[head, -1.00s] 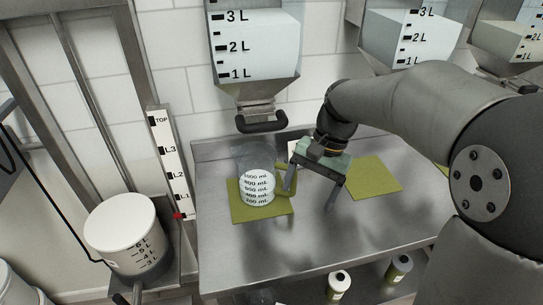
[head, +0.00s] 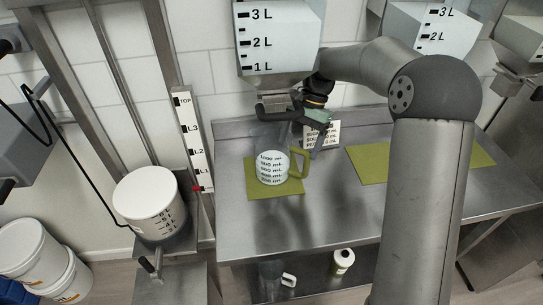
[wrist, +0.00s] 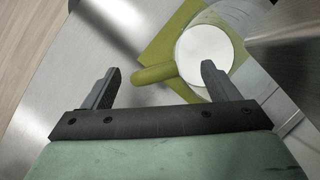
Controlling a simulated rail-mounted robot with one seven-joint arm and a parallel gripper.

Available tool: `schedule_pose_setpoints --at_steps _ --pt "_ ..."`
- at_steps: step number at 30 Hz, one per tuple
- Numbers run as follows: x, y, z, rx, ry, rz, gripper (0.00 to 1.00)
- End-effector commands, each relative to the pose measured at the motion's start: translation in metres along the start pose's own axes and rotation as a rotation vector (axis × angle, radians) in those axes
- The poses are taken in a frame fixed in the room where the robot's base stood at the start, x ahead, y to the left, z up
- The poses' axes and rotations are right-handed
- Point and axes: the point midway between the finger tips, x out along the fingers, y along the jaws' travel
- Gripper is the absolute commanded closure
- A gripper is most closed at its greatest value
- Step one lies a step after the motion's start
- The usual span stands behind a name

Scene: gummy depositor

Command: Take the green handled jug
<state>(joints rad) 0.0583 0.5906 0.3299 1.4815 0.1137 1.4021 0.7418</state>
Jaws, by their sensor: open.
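The clear jug (head: 272,168) stands upright on a green mat (head: 262,191), with white contents and printed mL marks. Its green handle (head: 300,163) points right. My gripper (head: 313,143) is open and empty, close to the handle's upper right and beside the dispenser spout. In the wrist view, the handle (wrist: 155,74) appears between the two spread fingers of my gripper (wrist: 160,68). The round white contents of the jug (wrist: 203,48) show behind the right finger. Whether the fingers are level with the handle or above it, I cannot tell.
A hopper (head: 278,38) with a dark spout handle (head: 283,105) hangs just above the jug. A printed card (head: 322,136) stands behind my gripper. Another green mat (head: 372,163) lies bare to the right. A white bucket (head: 148,200) is at left.

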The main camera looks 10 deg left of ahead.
Motion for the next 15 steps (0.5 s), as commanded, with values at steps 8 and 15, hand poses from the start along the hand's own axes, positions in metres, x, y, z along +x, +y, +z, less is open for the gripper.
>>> schedule_pose_setpoints --at_steps 8,15 --pt "0.034 0.001 0.0 -0.002 0.001 0.005 0.19" --pt "0.049 0.001 -0.001 -0.002 0.003 0.003 0.19"
